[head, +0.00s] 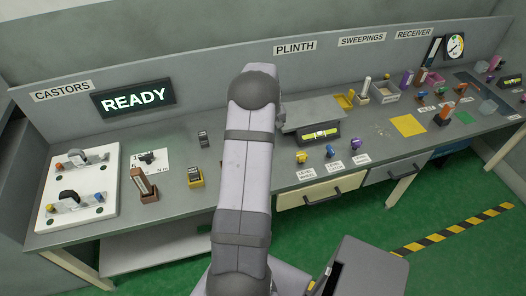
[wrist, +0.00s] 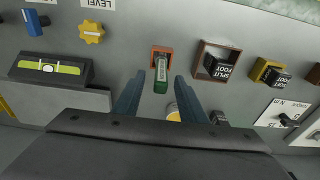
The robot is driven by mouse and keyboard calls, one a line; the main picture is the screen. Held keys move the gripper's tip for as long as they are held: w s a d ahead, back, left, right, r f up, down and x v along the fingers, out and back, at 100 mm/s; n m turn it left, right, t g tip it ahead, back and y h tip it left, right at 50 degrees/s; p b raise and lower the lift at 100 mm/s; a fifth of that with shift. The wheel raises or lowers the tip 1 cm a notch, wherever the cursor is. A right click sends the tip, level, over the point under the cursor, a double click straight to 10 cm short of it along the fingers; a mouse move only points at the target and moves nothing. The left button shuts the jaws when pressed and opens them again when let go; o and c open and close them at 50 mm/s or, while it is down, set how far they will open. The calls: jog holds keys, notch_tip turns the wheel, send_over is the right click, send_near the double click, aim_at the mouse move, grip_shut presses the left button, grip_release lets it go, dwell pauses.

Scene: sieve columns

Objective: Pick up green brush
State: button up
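A green block-like piece with a pale label, apparently the green brush (wrist: 161,84), sits in an orange holder (wrist: 162,51) in the wrist view. No bristles can be made out. My gripper (wrist: 159,77) is open, with one finger to each side of the green piece in the picture. Clear gaps show between the fingers and the piece, and nothing is held. Whether the fingertips are at its height I cannot tell. In the head view my arm hides the green piece and my gripper.
Right of the orange holder stand a brown holder (wrist: 234,50) and a yellow holder (wrist: 262,66) with dark labelled blocks. A yellow knob (wrist: 92,31) and a spirit level (wrist: 48,68) lie left. A pale cylinder (wrist: 173,111) stands near the right finger.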

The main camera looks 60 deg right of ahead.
jog(key=shift+w+d+f+p, duration=0.1)
jog(key=shift+f+p, duration=0.05)
jog(key=shift+f, duration=0.85)
jog(key=shift+w+d+f+p, duration=0.1)
jog(key=shift+f+p, duration=0.05)
jog(key=shift+f, duration=0.8)
grip_shut()
jog(key=shift+r, duration=0.1)
